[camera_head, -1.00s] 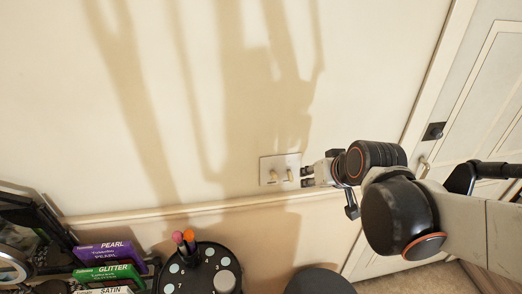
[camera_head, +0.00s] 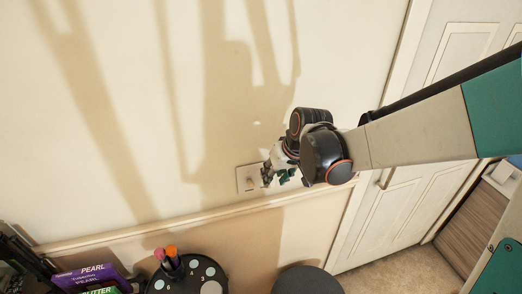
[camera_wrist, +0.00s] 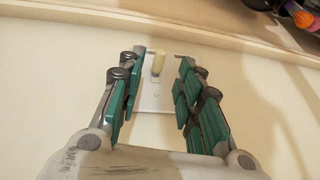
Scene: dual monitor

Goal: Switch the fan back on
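A pale switch plate (camera_head: 242,179) is on the cream wall, above the trim rail. In the wrist view the plate (camera_wrist: 151,103) carries a beige toggle (camera_wrist: 158,64) that sticks out. My gripper (camera_head: 266,175) is at the plate's right side in the head view and covers part of it. In the wrist view my gripper (camera_wrist: 160,72) is open, its green-padded fingers on either side of the toggle, with gaps. I cannot tell whether a second toggle is hidden behind a finger. No fan is in view.
A black round organizer (camera_head: 212,271) with pink and orange-tipped items stands below the wall. A purple box labelled PEARL (camera_head: 88,279) is at lower left. A dark round top (camera_head: 306,281) is at bottom centre. A white door (camera_head: 385,215) is at right.

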